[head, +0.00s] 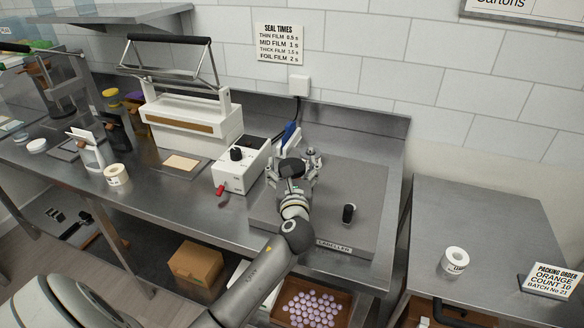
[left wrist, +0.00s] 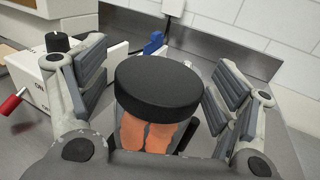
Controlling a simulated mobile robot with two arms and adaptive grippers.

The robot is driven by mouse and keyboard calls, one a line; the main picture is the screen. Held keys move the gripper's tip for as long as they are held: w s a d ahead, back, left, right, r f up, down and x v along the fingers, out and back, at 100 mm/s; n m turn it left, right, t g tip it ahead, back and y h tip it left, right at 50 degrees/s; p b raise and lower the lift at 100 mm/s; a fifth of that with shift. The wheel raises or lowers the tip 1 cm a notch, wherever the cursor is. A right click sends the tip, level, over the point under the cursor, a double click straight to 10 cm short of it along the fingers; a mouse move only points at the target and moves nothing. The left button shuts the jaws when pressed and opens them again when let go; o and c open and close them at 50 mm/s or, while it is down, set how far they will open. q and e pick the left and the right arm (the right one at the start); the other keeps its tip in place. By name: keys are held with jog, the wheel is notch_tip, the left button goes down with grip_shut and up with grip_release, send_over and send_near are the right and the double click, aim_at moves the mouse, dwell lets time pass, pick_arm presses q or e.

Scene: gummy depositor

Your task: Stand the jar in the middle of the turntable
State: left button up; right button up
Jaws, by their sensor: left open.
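The jar has a wide round black lid (left wrist: 158,88) and orange contents (left wrist: 148,135) below it in the left wrist view. It appears upright between the spread fingers of my left gripper (head: 292,166), with a gap on each side. In the head view the gripper is over the back left of the grey labeller plate (head: 340,180), and the dark lid shows between its fingers. The gripper is open. I cannot make out the turntable; the gripper and jar cover that part of the plate. My right gripper is not in view.
A white control box (head: 240,168) with a black knob and red lever stands close left of the gripper. A blue part (head: 289,134) is just behind. A black post (head: 348,213) stands on the plate to the right. The steel backsplash (head: 360,122) runs behind.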

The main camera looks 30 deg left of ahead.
pick_arm(q)
jog(key=shift+r, duration=0.1)
jog(key=b+v, duration=0.1)
jog(key=v, duration=1.1)
jog(key=shift+b, duration=0.3)
